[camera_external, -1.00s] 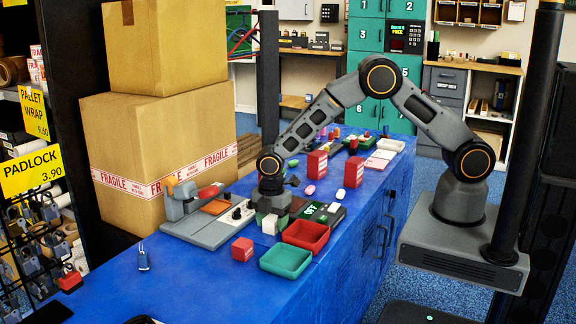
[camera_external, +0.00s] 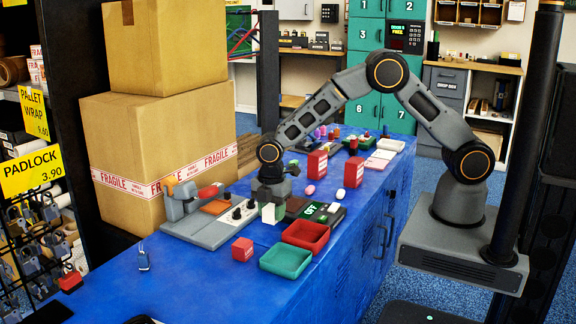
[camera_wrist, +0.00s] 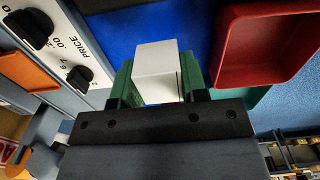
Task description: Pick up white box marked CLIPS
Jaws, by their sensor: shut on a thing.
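A small white box (camera_wrist: 156,72) is held between the green finger pads of my gripper (camera_wrist: 152,88) in the wrist view. The gripper is shut on it. In the external view the white box (camera_external: 268,213) shows below my gripper (camera_external: 271,205), over the blue counter beside the scale. No CLIPS marking can be read on the faces I see. The gap between the box and the counter is hard to judge.
A grey scale (camera_external: 205,228) with knobs stands left of the gripper. A red tray (camera_external: 306,236) and a green tray (camera_external: 286,260) lie to the right and front. A red box (camera_external: 242,249) stands in front. Two taller red boxes (camera_external: 317,164) (camera_external: 353,171) stand behind.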

